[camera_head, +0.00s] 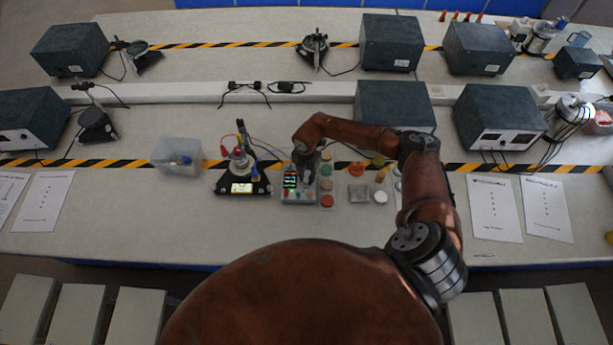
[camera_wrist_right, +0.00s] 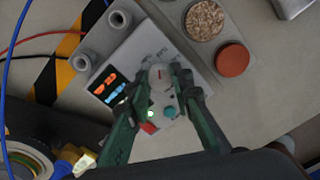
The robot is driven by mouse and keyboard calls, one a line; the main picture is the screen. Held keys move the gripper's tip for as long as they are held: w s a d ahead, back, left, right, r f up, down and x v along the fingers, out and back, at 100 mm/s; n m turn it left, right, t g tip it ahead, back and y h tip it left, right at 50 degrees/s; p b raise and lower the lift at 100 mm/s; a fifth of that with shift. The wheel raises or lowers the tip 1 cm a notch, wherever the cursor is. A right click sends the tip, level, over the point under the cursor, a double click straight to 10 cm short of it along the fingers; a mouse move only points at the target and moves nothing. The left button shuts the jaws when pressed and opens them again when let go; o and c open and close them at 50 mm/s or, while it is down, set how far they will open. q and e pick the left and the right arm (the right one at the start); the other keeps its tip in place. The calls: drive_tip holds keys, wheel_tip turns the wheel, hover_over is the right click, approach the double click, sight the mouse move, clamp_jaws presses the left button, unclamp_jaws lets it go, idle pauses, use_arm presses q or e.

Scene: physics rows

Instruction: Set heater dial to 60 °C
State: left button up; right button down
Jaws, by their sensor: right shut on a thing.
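The heater box (camera_head: 298,196) stands near the middle of the bench in the head view, with a small lit display. In the right wrist view its pale top panel (camera_wrist_right: 140,48) carries a dark display (camera_wrist_right: 108,88) with red and blue digits, too small to read surely. The round grey heater dial (camera_wrist_right: 161,76) has a small reddish mark. My right gripper (camera_head: 304,168) reaches down over the box; in the wrist view its green fingers (camera_wrist_right: 160,84) stand on both sides of the dial, shut on it. A teal button (camera_wrist_right: 169,112) and a red switch (camera_wrist_right: 148,128) sit between the fingers. My left gripper is not in view.
Left of the box stands a black device (camera_head: 242,187) with a lit screen and wires. A clear bin (camera_head: 176,151) stands farther left. A tray of round samples (camera_head: 327,200) adjoins the right side. Dark instrument boxes (camera_head: 395,104) stand behind.

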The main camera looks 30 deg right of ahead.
sight(307, 179)
drive_tip(key=shift+m, duration=0.6)
drive_tip(key=c, duration=1.7)
unclamp_jaws()
wheel_tip(307, 179, up, 12)
